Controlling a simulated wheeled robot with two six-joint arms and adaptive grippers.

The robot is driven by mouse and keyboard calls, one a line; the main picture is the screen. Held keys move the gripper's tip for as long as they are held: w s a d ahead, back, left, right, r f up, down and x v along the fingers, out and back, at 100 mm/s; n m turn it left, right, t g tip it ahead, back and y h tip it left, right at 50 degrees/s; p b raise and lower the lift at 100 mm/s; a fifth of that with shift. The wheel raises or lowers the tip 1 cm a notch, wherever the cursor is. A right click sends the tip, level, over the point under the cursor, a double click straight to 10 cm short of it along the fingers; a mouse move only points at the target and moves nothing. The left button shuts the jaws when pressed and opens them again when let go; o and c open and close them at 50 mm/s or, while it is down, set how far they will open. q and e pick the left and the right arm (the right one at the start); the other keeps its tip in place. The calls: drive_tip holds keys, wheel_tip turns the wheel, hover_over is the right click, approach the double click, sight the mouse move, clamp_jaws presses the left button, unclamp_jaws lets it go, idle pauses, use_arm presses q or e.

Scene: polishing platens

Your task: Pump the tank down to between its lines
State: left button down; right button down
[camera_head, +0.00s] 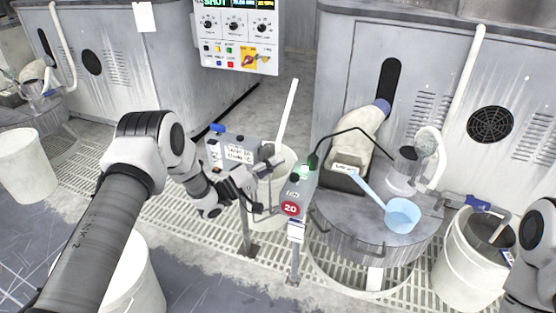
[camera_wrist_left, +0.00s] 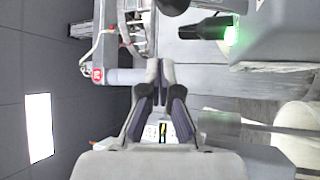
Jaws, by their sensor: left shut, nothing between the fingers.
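My left gripper (camera_head: 272,166) is in the middle of the head view, beside a small grey post box (camera_head: 300,180) with a green-lit top and a red "20" disc (camera_head: 291,208). Its fingers (camera_wrist_left: 159,72) are shut and empty in the left wrist view. A black device with a green glow (camera_wrist_left: 231,36) shows up and right of the fingertips. The round grey metal tank (camera_head: 352,240) stands right of the post, with a light blue ladle (camera_head: 402,212) on its top. Its level lines and liquid cannot be made out.
A labelled grey box on a post (camera_head: 238,152) stands behind my left gripper. A white bucket (camera_head: 463,265) with grey contents stands at the right. A control panel (camera_head: 236,40) hangs at the back. Grating covers the floor between.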

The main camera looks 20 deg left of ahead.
use_arm(q)
drive_tip(key=s+a+f, duration=0.4)
drive_tip(key=s, duration=0.1)
drive_tip(key=shift+s+a+f+p, duration=0.25)
drive_tip(key=shift+s+a+p, duration=0.05)
drive_tip(key=shift+a+p, duration=0.1)
use_arm(e)
drive_tip(key=shift+s+d+r, duration=0.15)
drive_tip(key=shift+d+r, duration=0.25)
drive_tip(key=shift+r, duration=0.05)
use_arm(q)
drive_tip(key=s+d+f+n+y, duration=0.1)
drive_tip(key=s+n+y, duration=0.1)
drive_tip(key=s, duration=0.9)
drive_tip(key=shift+s+f+t, duration=0.15)
drive_tip(key=shift+f+t, duration=0.15)
drive_tip(key=shift+t, duration=0.1)
use_arm(e)
drive_tip(key=shift+f, duration=0.25)
